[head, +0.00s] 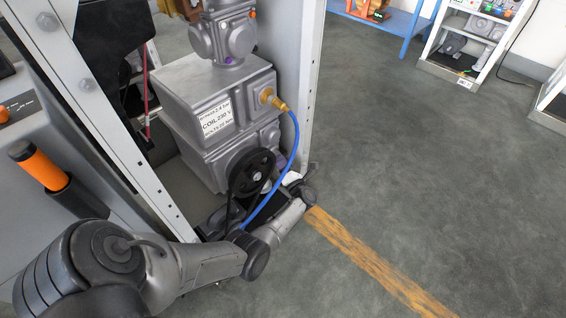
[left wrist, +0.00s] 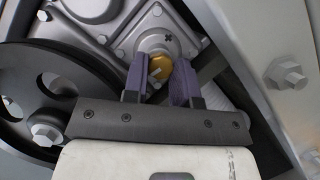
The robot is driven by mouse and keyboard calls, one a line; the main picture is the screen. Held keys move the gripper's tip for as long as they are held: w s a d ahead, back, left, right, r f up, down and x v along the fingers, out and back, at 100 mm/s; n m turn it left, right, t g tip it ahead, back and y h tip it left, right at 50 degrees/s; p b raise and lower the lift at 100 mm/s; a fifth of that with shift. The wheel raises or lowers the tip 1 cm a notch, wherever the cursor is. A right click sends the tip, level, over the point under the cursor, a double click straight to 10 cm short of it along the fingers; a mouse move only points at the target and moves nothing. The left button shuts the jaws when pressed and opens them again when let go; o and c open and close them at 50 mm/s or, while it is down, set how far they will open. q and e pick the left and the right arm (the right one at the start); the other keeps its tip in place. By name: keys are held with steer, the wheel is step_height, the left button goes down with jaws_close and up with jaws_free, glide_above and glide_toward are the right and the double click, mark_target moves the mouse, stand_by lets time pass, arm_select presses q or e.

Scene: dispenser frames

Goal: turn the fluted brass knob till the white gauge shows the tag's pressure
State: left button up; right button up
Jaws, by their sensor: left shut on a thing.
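The brass knob (left wrist: 160,66) shows in the left wrist view, on the front of a grey metal housing. My left gripper (left wrist: 158,80) is shut on it, with a purple-padded finger on each side. In the head view the knob and my fingertips are hidden low by the machine, behind the wheel and my own wrist. A white tag (head: 215,118) is on the grey machine (head: 190,85); its middle line reads "COIL 230 V", and the smaller lines are hard to read. I cannot make out the white gauge's face or needle. My right gripper is not in view.
A black spoked wheel (head: 252,172) sits just beside my left gripper. A blue hose (head: 294,145) hangs from a brass fitting (head: 268,97) down past the wheel. A pale frame post (head: 312,80) stands to the right. The floor (head: 430,160) beyond is open.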

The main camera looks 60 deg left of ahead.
arm_select(q)
steer(key=o, duration=0.9)
steer(key=shift+d, duration=0.1)
steer(key=p+v, duration=0.1)
steer(key=v, duration=1.2)
steer(key=shift+d+p, duration=0.35)
steer(key=shift+p, duration=0.05)
